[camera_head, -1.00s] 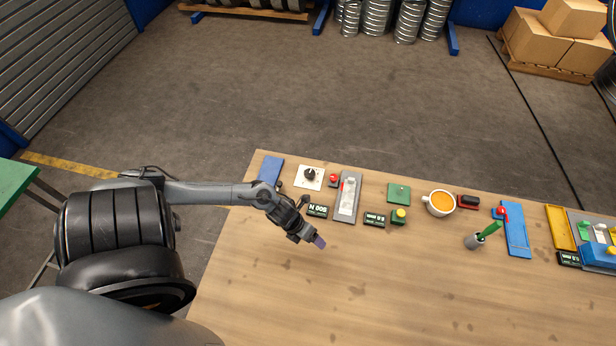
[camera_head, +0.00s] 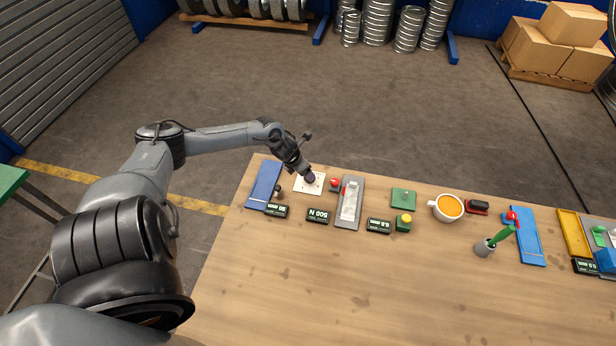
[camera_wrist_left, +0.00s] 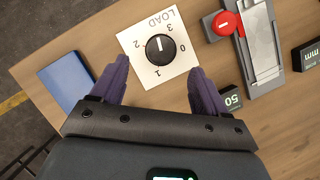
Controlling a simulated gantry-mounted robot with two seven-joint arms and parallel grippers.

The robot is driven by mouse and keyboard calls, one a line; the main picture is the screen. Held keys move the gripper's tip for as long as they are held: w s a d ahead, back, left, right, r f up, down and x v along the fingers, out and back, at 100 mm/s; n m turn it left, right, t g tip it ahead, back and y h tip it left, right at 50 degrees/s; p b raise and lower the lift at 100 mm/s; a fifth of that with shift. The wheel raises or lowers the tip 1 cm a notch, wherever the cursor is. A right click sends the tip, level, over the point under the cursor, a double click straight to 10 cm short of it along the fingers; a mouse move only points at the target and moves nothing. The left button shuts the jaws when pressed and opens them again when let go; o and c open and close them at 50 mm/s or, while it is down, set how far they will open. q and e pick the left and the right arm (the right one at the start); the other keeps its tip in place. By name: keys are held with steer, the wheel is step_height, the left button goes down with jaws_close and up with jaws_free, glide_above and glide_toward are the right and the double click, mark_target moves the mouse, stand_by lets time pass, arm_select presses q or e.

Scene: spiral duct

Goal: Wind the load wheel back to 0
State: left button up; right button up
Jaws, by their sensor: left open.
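The load wheel (camera_wrist_left: 160,48) is a round black knob on a white plate (camera_wrist_left: 146,81) marked LOAD and numbered 0 to 3. Its white mark points up in the left wrist view, nearest the 3. In the head view the plate (camera_head: 300,188) lies near the table's far left edge, and my gripper partly hides it. My left gripper (camera_wrist_left: 158,67) is open, with purple fingers spread to either side of the knob's line and nothing between them. In the head view the gripper (camera_head: 309,177) is over the plate. I cannot tell whether it touches the knob. My right gripper is not in view.
A blue panel (camera_head: 264,184) lies left of the plate. A red button (camera_head: 335,183) and a grey slide fixture (camera_head: 350,203) stand right of it. A display (camera_head: 319,216) reads 500 N. A cup (camera_head: 447,207) stands farther right. The table's front is clear.

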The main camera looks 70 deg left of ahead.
arm_select(q)
steer(key=shift+b+x, duration=0.4)
steer(key=shift+x, duration=2.75)
steer(key=shift+c, duration=0.4)
steer(key=c, duration=0.9)
steer(key=shift+c, duration=0.2)
steer(key=shift+d+n, duration=0.1)
steer(key=shift+n, duration=0.2)
